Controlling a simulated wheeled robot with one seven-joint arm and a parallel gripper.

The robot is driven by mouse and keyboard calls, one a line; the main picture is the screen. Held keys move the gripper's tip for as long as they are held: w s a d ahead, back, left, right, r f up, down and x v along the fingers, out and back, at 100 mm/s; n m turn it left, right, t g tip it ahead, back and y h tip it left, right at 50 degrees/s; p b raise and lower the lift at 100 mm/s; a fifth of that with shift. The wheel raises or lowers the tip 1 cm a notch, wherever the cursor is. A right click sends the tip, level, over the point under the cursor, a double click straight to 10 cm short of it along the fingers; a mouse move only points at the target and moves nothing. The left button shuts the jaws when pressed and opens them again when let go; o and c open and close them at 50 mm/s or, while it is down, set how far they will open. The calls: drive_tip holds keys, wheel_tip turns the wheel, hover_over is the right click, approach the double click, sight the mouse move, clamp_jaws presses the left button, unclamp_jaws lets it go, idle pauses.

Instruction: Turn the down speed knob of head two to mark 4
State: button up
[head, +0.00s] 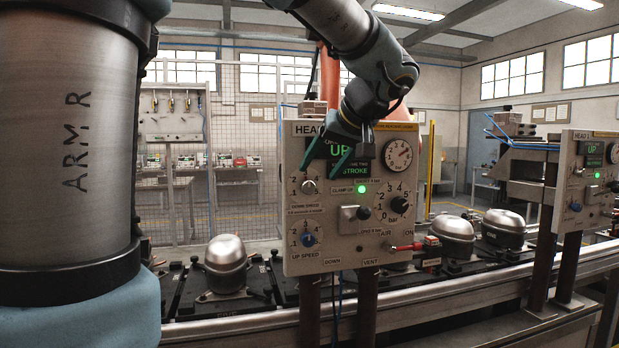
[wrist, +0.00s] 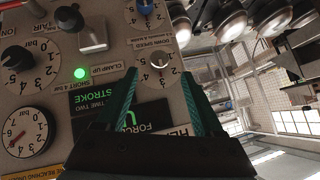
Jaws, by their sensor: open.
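In the wrist view the knob (wrist: 158,60) lies between and slightly beyond my fingertips. Which mark it points to is too small to tell. My gripper (head: 320,173) is open, its two green fingers pointing at the panel; in the wrist view the gripper (wrist: 159,76) is empty and apart from the knob.
The blue up speed knob (head: 307,239) sits below on the same panel. A black bar knob (head: 398,205), a gauge (head: 398,154), a green lamp (head: 362,189) and a grey switch (head: 352,218) are to the right. Another panel (head: 590,180) stands at right. Compressors (head: 226,255) sit on pallets behind.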

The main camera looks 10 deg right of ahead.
sight(310, 185)
drive_tip(key=p+x, duration=0.1)
drive_tip(key=x, duration=0.4)
drive_tip(key=shift+w+f, duration=0.25)
drive_tip(key=shift+f, duration=0.05)
clamp_jaws()
idle(0.4)
